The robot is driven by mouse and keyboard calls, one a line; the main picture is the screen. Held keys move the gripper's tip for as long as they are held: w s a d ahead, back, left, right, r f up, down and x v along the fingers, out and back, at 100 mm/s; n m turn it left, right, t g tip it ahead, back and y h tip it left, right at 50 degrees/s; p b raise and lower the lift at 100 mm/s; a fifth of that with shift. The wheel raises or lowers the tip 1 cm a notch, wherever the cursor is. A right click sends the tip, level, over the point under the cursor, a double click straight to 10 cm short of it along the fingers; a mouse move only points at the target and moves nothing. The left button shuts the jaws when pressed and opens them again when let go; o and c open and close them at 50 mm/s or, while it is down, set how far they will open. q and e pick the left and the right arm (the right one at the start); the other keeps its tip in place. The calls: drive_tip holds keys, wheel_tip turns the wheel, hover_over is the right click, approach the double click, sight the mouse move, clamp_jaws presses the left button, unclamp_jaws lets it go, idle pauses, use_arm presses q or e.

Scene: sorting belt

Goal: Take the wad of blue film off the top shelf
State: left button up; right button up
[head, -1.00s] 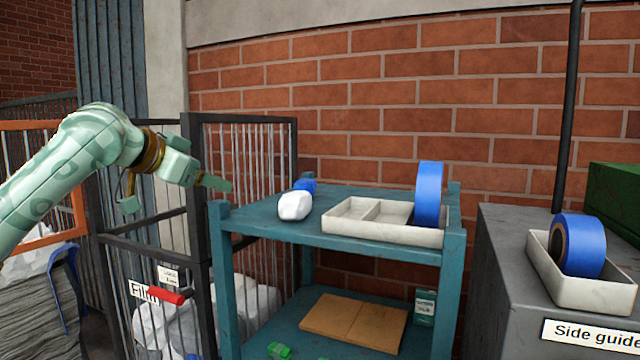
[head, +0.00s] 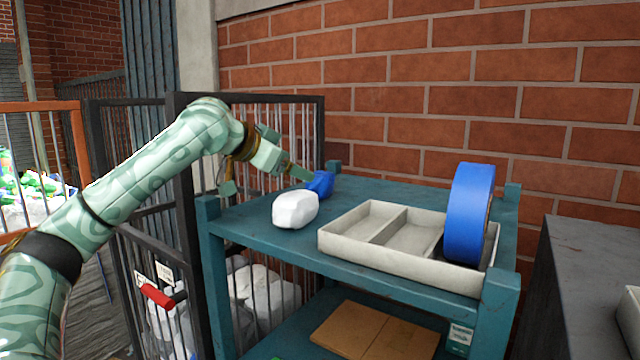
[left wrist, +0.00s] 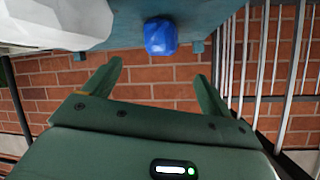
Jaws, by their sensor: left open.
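The wad of blue film (head: 321,185) lies on the top shelf (head: 250,232) of the teal rack, near its back left, behind a white wad (head: 295,209). My left gripper (head: 302,173) is open and comes in from the left, its finger close to the blue wad and partly overlapping it in the head view. In the left wrist view the blue wad (left wrist: 160,37) sits just beyond the open fingertips (left wrist: 158,72), roughly centred between them. Nothing is between the fingers. My right gripper is not in view.
A pale two-part tray (head: 335,246) with a blue roll (head: 468,212) stands on the shelf's right. A dark barred cage (head: 180,105) stands left of the rack, under my arm. A brick wall (head: 420,90) is behind. Cardboard (head: 375,335) lies on the lower shelf.

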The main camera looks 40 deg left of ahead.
sight(317, 175)
use_arm(q)
drive_tip(key=x, duration=0.4)
drive_tip(key=shift+w+d+r, duration=0.1)
drive_tip(key=shift+w, duration=0.1)
drive_tip(key=shift+w+f+p, duration=0.3)
drive_tip(key=shift+w+p, duration=0.1)
drive_tip(key=shift+w, duration=0.15)
drive_tip(key=shift+w+f+p, duration=0.2)
drive_tip(key=shift+w+p, duration=0.05)
drive_tip(key=shift+p, duration=0.05)
drive_tip(key=p+x, duration=0.1)
drive_tip(key=x, duration=0.2)
drive_tip(key=shift+f, duration=0.2)
drive_tip(key=shift+w+f, duration=0.1)
drive_tip(key=shift+w, duration=0.2)
drive_tip(key=shift+s, duration=0.1)
drive_tip(key=shift+c, duration=0.8)
drive_tip(key=shift+s, duration=0.2)
drive_tip(key=c, duration=1)
drive_tip(key=shift+c, duration=0.3)
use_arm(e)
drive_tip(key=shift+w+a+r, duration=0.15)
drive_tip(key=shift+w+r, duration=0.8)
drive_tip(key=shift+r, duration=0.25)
